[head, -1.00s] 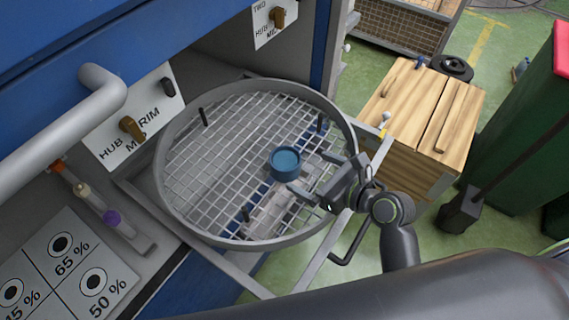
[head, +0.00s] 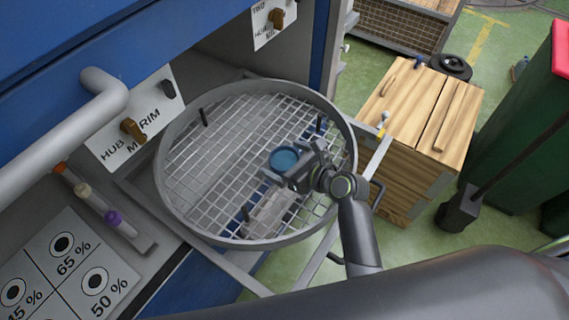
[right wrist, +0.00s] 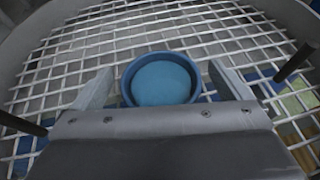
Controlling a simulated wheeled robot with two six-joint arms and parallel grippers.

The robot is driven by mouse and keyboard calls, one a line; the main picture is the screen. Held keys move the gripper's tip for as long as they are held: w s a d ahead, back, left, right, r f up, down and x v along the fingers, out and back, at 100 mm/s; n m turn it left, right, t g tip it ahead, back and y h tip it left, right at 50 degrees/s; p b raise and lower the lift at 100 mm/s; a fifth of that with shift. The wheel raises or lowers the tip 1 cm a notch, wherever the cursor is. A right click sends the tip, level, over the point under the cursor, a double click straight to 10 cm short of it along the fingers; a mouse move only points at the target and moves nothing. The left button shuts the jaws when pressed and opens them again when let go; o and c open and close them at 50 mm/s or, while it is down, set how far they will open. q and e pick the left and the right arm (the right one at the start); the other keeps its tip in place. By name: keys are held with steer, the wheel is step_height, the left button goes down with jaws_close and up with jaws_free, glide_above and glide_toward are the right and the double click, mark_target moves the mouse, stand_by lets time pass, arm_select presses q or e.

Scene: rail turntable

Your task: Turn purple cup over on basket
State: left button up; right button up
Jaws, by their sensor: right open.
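A small round blue cup (head: 284,158) sits on the wire mesh of the round basket (head: 168,205), right of its middle. No purple cup shows. The blue cup's top shows a raised rim around a paler disc; I cannot tell if this is its mouth or its base. My right gripper (head: 294,164) is open at the cup's near right side. My left gripper is not in view.
Dark pegs (head: 204,117) stand up from the mesh. A grey rack (head: 105,212) with small vials, one purple, lies left of the basket. A panel with a brown knob (head: 132,128) is beside it. A wooden crate (head: 420,115) stands right. The mesh left of the cup is clear.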

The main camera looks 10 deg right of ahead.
steer(key=c, duration=1.1)
